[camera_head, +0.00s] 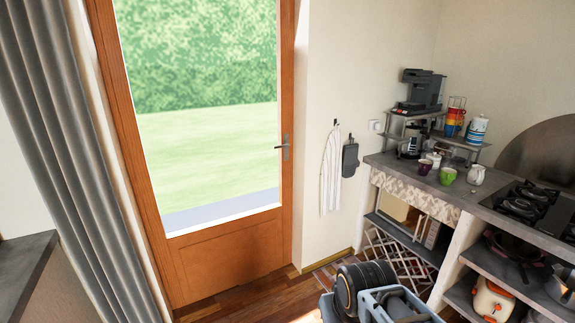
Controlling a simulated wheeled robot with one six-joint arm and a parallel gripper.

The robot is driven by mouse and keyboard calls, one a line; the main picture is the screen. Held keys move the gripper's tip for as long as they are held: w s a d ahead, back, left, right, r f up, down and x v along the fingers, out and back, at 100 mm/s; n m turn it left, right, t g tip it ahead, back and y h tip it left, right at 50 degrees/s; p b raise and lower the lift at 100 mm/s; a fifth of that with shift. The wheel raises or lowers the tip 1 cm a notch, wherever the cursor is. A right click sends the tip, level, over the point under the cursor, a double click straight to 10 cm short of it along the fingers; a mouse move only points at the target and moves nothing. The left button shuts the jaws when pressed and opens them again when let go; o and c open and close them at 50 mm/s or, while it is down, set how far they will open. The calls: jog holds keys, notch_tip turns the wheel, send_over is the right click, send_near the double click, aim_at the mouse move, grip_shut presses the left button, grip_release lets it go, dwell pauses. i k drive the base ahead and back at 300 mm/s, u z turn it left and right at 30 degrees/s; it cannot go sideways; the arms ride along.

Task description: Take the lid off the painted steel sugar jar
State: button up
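A blue-and-white striped jar (476,132) with a pale top stands upright at the right of the small metal shelf at the back of the counter. It looks most like the sugar jar, and its top appears seated on it. A small white pot (475,175) stands on the counter in front of it; I cannot tell its material. Dark and blue-grey parts of my own arm and body show at the bottom edge. I cannot make out my gripper's fingers anywhere, and nothing of mine touches the jar.
A stack of coloured cups (455,117) stands close left of the striped jar. A dark coffee machine (423,90) and a glass pot (411,142) are further left. Green cups (447,176) stand on the counter (467,197); a hob (525,204) lies right. A glazed door (225,262) is left.

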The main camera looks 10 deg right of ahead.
aim_at(435, 157)
jog(key=z, duration=0.2)
jog(key=i, duration=2.25)
jog(key=z, duration=1.4)
jog(key=i, duration=1.9)
jog(key=z, duration=0.75)
